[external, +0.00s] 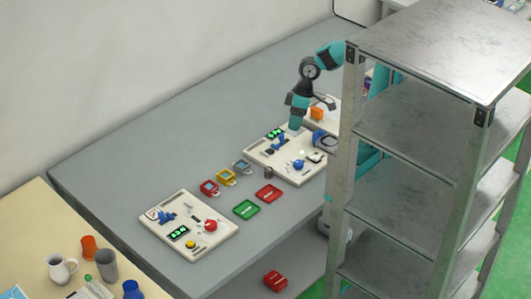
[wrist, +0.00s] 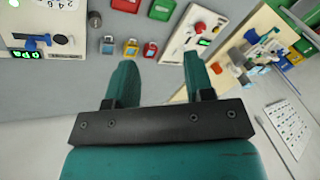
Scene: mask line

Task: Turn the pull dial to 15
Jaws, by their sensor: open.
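Two beige panels lie on the grey table: the far panel (external: 262,157) and the near panel (external: 222,240). The far panel carries a green display (external: 275,133), a blue lever and a blue knob (external: 298,164). In the wrist view its edge at upper left shows a green display (wrist: 25,55), a blue lever (wrist: 37,42) and a label with numerals. I cannot tell which control is the pull dial, or read its setting. My gripper (external: 296,124) points down over the far panel's back edge. In the wrist view my gripper (wrist: 160,75) is open and empty.
Red, yellow and grey-blue padlock-like items (external: 226,178) sit between the panels, beside a green tray (external: 246,209) and a red tray (external: 269,193). A metal shelf (external: 425,50) stands at right. An orange block (external: 316,113) lies behind the far panel. The table's back strip is clear.

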